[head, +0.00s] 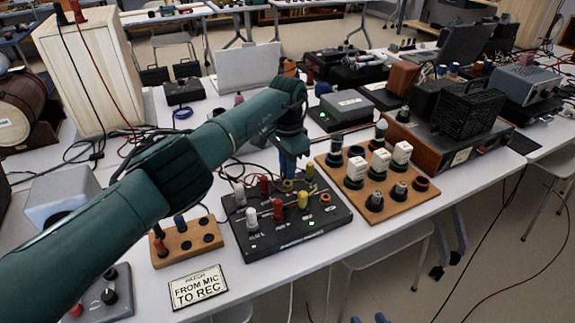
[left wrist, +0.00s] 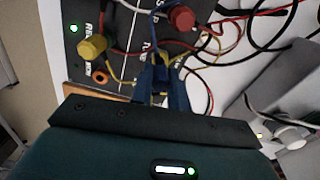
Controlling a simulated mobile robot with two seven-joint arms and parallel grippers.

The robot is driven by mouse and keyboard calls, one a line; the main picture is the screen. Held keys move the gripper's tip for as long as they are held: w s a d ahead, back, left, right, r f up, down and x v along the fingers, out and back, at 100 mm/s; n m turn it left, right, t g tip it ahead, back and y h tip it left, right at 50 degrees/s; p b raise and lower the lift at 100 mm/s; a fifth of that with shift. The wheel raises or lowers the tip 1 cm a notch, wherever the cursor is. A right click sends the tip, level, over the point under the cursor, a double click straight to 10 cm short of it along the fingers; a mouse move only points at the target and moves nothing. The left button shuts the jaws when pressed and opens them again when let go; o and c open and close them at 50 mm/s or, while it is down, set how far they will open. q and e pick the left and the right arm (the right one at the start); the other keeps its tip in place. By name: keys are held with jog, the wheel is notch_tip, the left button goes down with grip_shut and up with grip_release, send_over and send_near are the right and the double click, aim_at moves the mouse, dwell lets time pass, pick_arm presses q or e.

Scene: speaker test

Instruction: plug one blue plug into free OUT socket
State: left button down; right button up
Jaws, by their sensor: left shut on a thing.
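The dark patch panel (head: 262,240) carries white, red and yellow plugs. My left gripper (head: 289,178) is low over its far side, pointing down. In the left wrist view its blue fingers (left wrist: 160,92) are closed together. They seem to hold a blue plug (left wrist: 156,50), mostly hidden, with its tip not visible. A yellow plug (left wrist: 92,47) is beside an orange-ringed socket (left wrist: 100,77), which looks empty. Another blue plug (head: 179,222) stands in the small wooden block (head: 190,253). Tips of my right gripper (head: 369,320) show at the bottom edge, apart and empty.
A sign reading "PATCH FROM MIC TO REC" (head: 198,287) lies before the block. A wooden board (head: 400,207) with several black and white plugs is right of the panel. Loose cables (left wrist: 225,40) run beside the panel. The table's front edge is close.

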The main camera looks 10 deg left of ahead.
pick_arm(q)
jog(key=shift+f+b, duration=0.6)
jog(key=shift+f, duration=0.35)
dwell(0.6)
jog(key=c, duration=1.3)
grip_release()
